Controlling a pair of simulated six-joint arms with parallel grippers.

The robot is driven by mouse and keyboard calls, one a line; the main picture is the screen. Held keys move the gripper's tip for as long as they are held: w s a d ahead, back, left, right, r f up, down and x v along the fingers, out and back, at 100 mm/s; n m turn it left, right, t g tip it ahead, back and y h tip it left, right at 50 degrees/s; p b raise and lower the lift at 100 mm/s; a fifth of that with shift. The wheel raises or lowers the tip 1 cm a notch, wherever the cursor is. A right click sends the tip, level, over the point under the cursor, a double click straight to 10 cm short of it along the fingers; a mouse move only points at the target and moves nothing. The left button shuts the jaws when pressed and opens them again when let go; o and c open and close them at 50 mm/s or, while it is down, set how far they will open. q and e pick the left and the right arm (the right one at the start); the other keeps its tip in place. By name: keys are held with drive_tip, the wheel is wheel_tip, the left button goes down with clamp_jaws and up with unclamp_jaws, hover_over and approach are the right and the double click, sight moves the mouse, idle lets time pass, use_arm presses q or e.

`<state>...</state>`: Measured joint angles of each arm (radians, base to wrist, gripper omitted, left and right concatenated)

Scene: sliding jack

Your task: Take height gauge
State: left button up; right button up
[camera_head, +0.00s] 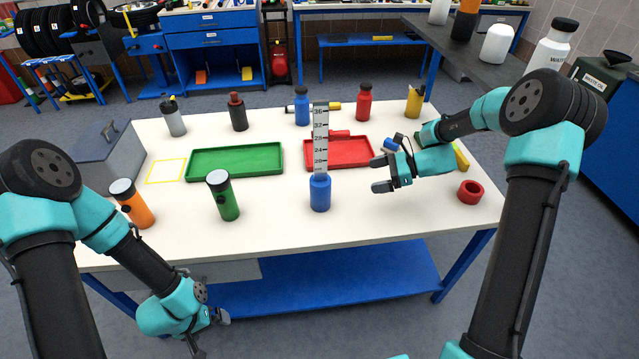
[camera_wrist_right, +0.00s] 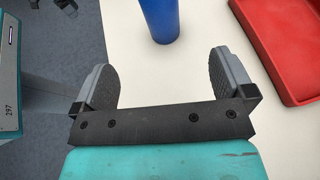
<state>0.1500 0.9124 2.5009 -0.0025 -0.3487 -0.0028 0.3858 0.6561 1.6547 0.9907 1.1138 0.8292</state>
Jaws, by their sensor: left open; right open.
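The height gauge (camera_head: 320,192) stands upright near the middle of the table's front half. It has a blue cylindrical base and a grey scale plate with numbers rising from it. My right gripper (camera_head: 379,174) is open and empty to the right of the gauge, apart from it, with its fingers pointing left. In the right wrist view the gauge's blue base (camera_wrist_right: 160,18) shows beyond the gap between the open fingers (camera_wrist_right: 163,78); its upper part is out of that view. My left gripper (camera_head: 221,317) hangs low in front of the table, open and far from the gauge.
A red tray (camera_head: 360,165) lies behind the gauge, and a green tray (camera_head: 235,175) lies to the left. A green bottle (camera_head: 224,202) and an orange bottle (camera_head: 138,211) stand left of the gauge. A red ring (camera_head: 470,191) sits at right. Several bottles line the table's back.

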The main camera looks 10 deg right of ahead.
approach(324, 187)
drive_tip(key=w+a+f, duration=0.3)
drive_tip(key=w+f, duration=0.1)
drive_tip(key=f, duration=0.1)
drive_tip(key=shift+w+a, duration=0.15)
drive_tip(key=shift+a, duration=0.2)
drive_tip(key=shift+f, duration=0.1)
drive_tip(key=shift+x, duration=2.6)
drive_tip(key=c, duration=1.2)
